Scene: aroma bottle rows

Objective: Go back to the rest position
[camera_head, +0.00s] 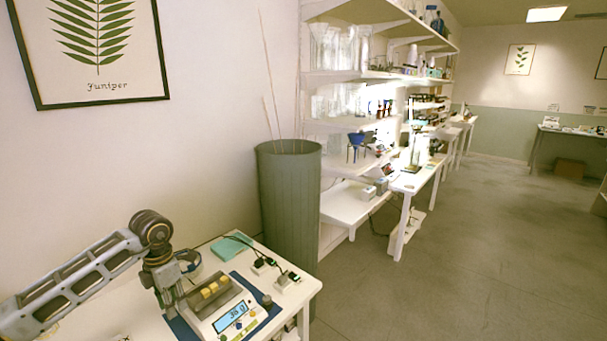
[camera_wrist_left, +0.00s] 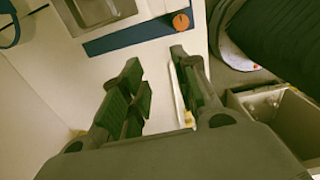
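My left arm comes in from the left in the head view. My left gripper (camera_head: 172,300) points down beside the scale (camera_head: 236,318) on the white table. In the left wrist view its dark fingers (camera_wrist_left: 161,85) stand apart. Bare white surface shows between them, so it is open and empty. My right gripper is in neither view.
Small dark-capped bottles (camera_head: 262,264) and a teal cloth (camera_head: 229,248) are on the table. A tall grey-green bin (camera_head: 288,200) stands behind it. White shelves (camera_head: 350,125) with glassware line the wall. The floor (camera_head: 460,260) to the right is clear.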

